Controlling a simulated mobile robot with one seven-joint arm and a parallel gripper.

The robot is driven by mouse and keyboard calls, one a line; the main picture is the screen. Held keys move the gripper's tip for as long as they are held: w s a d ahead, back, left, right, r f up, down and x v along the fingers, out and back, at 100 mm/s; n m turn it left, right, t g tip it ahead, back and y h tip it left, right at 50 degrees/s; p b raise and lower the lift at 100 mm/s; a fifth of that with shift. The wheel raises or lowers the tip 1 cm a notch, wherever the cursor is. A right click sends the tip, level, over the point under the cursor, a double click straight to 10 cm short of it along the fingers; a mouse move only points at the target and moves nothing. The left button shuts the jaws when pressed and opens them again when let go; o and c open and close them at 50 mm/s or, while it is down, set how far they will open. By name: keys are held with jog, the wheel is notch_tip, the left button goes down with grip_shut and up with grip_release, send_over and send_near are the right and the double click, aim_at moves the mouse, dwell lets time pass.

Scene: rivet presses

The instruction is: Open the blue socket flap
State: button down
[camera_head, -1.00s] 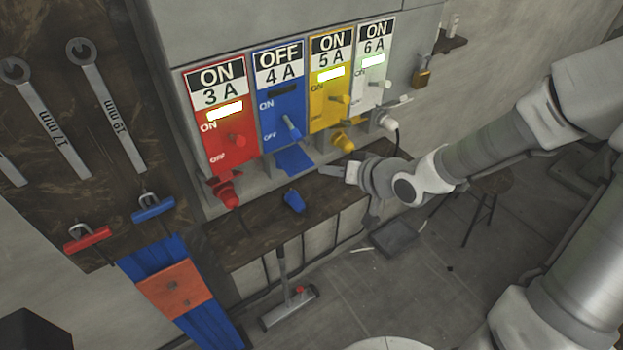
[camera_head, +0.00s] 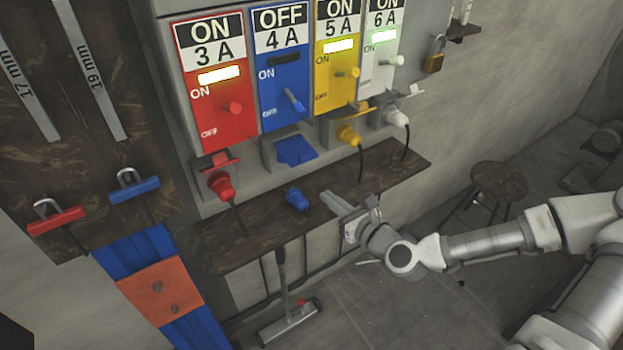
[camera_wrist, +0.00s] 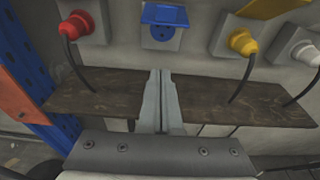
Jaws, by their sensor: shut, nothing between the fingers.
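The blue socket flap (camera_head: 296,150) is below the blue 4 A panel (camera_head: 281,70), which reads OFF. In the wrist view the flap (camera_wrist: 165,15) stands out at the top of the blue socket (camera_wrist: 161,32), whose face with dark holes shows beneath it. The flap looks raised. My gripper (camera_head: 332,198) is over the shelf, below and to the right of the flap, apart from it. In the wrist view its fingers (camera_wrist: 160,73) are together and empty, pointing toward the wall below the socket.
A wooden shelf (camera_head: 240,237) runs below the sockets. A loose blue plug (camera_head: 297,199) lies on it, left of my gripper. Red (camera_head: 221,184), yellow (camera_head: 349,135) and white (camera_head: 397,117) plugs sit in neighbouring sockets with hanging cables. A stool (camera_head: 498,181) stands at the right.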

aim_at(296, 147)
jog(key=w+a+r, duration=0.2)
jog(key=w+a, duration=0.3)
jog(key=w, duration=0.2)
jog(key=shift+w, duration=0.3)
jog(key=shift+a, duration=0.1)
dwell(0.3)
jog(key=shift+r, duration=0.15)
jog(key=shift+r+p, duration=0.3)
jog(key=shift+p, duration=0.7)
jog(key=shift+s+r+g+p, duration=0.15)
jog(key=shift+g+p, duration=0.15)
jog(key=shift+p, duration=0.2)
